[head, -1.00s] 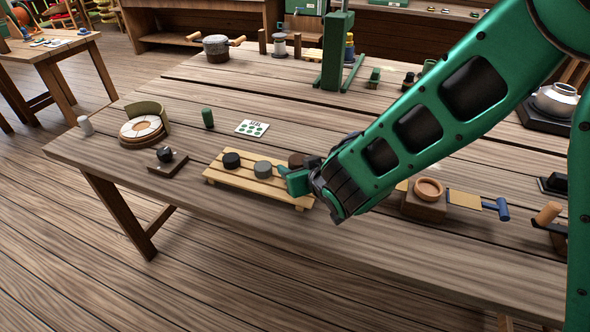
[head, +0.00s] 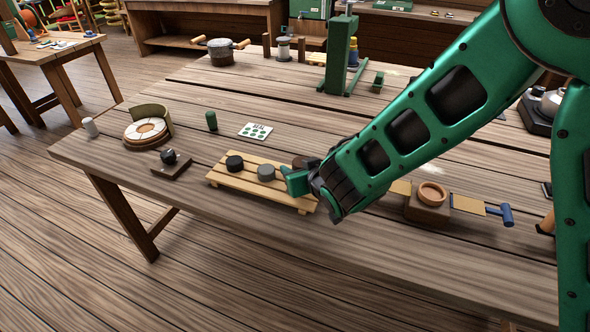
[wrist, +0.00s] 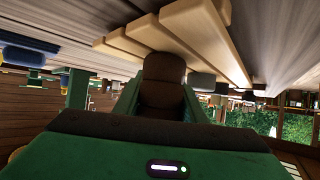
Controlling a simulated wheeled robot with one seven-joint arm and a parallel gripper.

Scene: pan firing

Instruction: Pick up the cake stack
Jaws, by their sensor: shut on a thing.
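The slatted wooden rack (head: 238,182) stands near the table's front edge. A black round cake (head: 234,163) and a grey-green one (head: 266,172) sit on it. A brown cake stack (head: 300,161) at the rack's right end is mostly hidden behind my gripper (head: 296,181). In the wrist view, the brown stack (wrist: 163,85) stands between the green fingers of my gripper (wrist: 160,100), which is shut on it. There it shows as two dark brown pieces, one against the other, close to the rack's slats (wrist: 195,35). I cannot tell whether it touches the slats.
Left of the rack are a small dark block with a black knob (head: 170,160), a round segmented board (head: 147,130) and a green cylinder (head: 211,121). A card with green dots (head: 255,131) lies behind. A wooden block with a bowl (head: 430,200) is to the right.

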